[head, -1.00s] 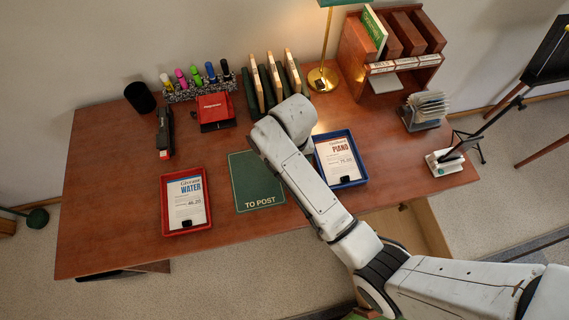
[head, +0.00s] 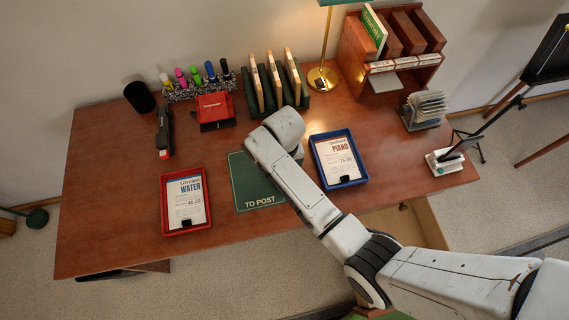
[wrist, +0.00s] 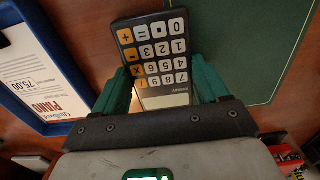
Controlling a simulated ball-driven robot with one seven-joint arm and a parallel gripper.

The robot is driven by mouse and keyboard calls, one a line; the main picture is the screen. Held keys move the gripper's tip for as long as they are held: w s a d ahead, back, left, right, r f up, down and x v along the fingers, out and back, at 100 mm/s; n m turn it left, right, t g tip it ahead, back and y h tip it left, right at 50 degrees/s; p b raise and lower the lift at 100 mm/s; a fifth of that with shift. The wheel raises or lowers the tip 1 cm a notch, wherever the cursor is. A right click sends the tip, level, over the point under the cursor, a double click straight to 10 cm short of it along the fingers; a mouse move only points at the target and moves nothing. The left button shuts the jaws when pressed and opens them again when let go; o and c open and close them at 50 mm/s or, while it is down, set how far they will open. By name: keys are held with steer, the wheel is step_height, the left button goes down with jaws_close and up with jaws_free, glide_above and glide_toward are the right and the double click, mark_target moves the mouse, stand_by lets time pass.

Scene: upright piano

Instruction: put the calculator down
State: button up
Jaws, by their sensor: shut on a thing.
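The calculator (wrist: 155,58) is dark with pale and orange keys. In the wrist view it sits between the two green fingers of my gripper (wrist: 162,90), which is shut on it. It appears near the desk surface between the green mat and the blue tray; I cannot tell whether it touches the desk. In the head view my arm's end link hides the calculator and most of the gripper.
The green "TO POST" mat (head: 254,190) lies left of my arm. The blue tray (head: 351,181) with the piano bill is just right of it. The red tray (head: 165,207) with the water bill is further left. A green rack (head: 305,98) stands behind.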

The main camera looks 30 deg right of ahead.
steer(key=o, duration=1.1)
step_height(320, 180, up, 12)
steer(key=s+d+n, duration=0.1)
steer(key=s+d, duration=0.1)
steer(key=s, duration=0.5)
steer(key=s+d+f+n, duration=0.1)
steer(key=s+d, duration=0.2)
steer(key=s, duration=0.5)
steer(key=s+d+t, duration=0.1)
steer(key=s+d, duration=0.2)
steer(key=s, duration=0.5)
steer(key=shift+f+n, duration=0.4)
